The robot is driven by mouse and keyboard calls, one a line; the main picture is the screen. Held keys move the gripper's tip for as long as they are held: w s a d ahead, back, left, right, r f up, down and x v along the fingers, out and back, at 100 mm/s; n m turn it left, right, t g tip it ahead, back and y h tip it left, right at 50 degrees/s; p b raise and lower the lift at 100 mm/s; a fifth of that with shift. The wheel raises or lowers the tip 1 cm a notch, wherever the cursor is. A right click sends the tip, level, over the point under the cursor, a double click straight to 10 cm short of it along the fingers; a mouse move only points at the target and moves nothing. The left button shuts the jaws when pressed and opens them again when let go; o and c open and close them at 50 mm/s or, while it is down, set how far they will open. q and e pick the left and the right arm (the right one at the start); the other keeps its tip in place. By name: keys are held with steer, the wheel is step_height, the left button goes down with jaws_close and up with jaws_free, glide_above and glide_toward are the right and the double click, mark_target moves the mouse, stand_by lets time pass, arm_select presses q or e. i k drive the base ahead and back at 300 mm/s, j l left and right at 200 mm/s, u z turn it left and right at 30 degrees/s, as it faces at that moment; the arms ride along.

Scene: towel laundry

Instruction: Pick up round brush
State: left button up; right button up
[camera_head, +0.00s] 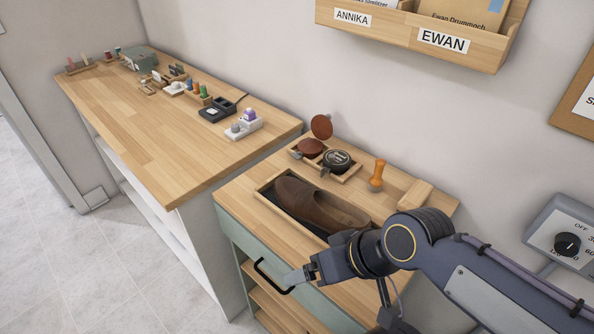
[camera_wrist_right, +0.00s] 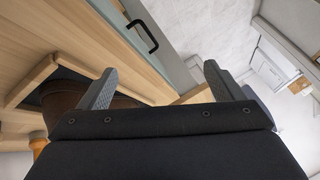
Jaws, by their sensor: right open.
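An orange knob-handled piece (camera_head: 377,174), which looks like the round brush, stands upright on the wooden top behind the shoe tray; its bristles cannot be made out. An orange piece also shows at the lower left of the right wrist view (camera_wrist_right: 38,143), partly cut off by my gripper body. My right gripper (camera_head: 300,275) is in front of the cabinet's front edge, well apart from the orange piece. In the right wrist view its two fingers (camera_wrist_right: 160,85) are spread and nothing is between them. My left gripper is not in view.
A brown shoe (camera_head: 315,203) lies in a tray on the cabinet, beside polish tins (camera_head: 337,160) in a small holder. A wooden block (camera_head: 415,195) is at the right. A black drawer handle (camera_head: 270,277) is on the cabinet front. A longer bench (camera_head: 150,130) stands left.

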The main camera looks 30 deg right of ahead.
mark_target(376, 181)
steer(key=z, duration=1.7)
